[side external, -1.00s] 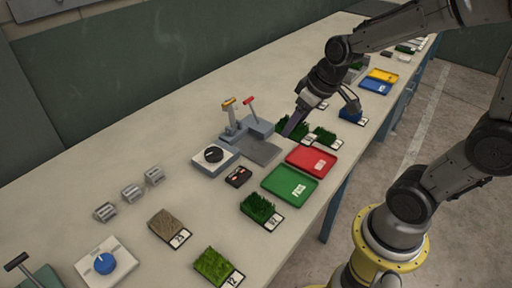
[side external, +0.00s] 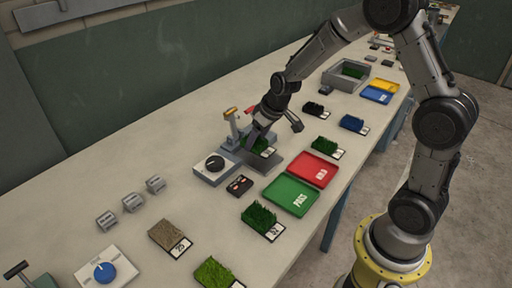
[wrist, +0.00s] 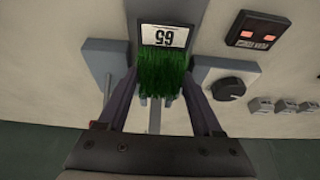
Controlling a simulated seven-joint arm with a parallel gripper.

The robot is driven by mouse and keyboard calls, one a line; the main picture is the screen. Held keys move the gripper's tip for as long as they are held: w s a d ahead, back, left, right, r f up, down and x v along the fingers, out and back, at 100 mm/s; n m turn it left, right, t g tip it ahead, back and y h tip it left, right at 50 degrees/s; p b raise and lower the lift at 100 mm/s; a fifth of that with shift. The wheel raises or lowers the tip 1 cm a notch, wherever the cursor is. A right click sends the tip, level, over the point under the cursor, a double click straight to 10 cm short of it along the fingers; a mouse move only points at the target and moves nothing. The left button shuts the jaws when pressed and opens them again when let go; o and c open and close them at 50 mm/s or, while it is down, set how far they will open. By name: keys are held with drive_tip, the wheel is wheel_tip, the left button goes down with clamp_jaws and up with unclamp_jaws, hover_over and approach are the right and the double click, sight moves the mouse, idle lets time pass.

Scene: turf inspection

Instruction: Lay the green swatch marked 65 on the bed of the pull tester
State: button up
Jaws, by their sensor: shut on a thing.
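My gripper (side external: 262,138) is shut on the green swatch marked 65 (side external: 262,149), over the pull tester. In the wrist view the swatch (wrist: 163,75) sits between the two fingers, with its white 65 label upside down and its grass tuft toward the gripper. The pull tester's grey bed (side external: 268,163) is below the swatch and partly hidden by it and the fingers. I cannot tell whether the swatch touches the bed. The tester's orange-topped post (side external: 231,113) stands close to the left of my gripper.
A dial box (side external: 213,165) and a small black display (side external: 239,185) sit by the tester. The green PASS tray (side external: 290,196) and red tray (side external: 312,170) lie to the right. Other swatches include a dark green one (side external: 262,219) in front and another (side external: 327,145) to the right.

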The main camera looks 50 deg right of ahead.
sight(256, 147)
drive_tip(key=shift+w+f, duration=0.15)
drive_tip(key=shift+f, duration=1.6)
drive_tip(key=shift+f, duration=0.1)
drive_tip(key=o, duration=1)
